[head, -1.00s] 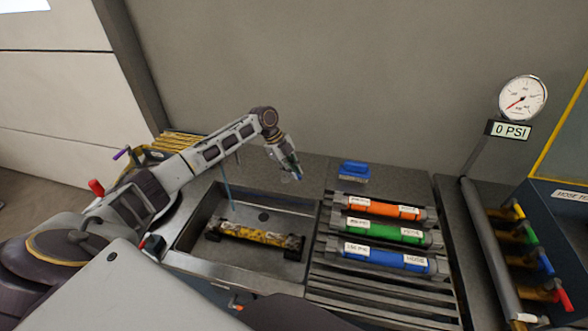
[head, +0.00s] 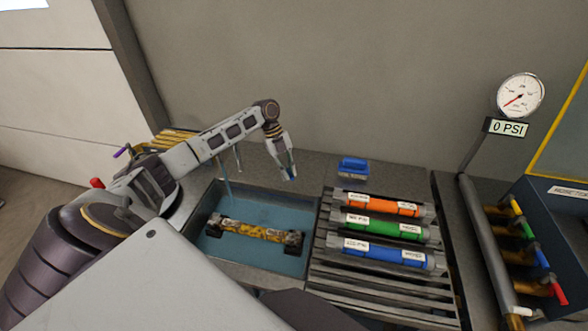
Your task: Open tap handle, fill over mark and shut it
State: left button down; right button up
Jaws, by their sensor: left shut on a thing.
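The sink (head: 312,215) is left of centre, with blue water (head: 265,208) across its floor. A thin stream (head: 227,182) falls into its back left part. A worn yellow-black bumper cylinder (head: 250,231) lies in the water, its top showing. My left arm reaches over the back of the sink. My left gripper (head: 289,170) points down behind the sink's back right corner, shut on a small bluish thing, apparently the tap handle, mostly hidden between the fingers. I cannot make out the fill mark. My right gripper is not in view.
Right of the sink, orange (head: 380,205), green (head: 385,228) and blue (head: 385,254) cylinders lie on a slatted rack. A blue brush (head: 354,166) lies behind them. A gauge (head: 520,95) reading 0 PSI and coloured levers (head: 540,257) stand at the right.

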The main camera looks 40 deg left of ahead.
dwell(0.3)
pick_arm(q)
jog(key=c, duration=1.4)
grip_release()
jog(key=shift+c, duration=0.2)
jog(key=v, duration=1.2)
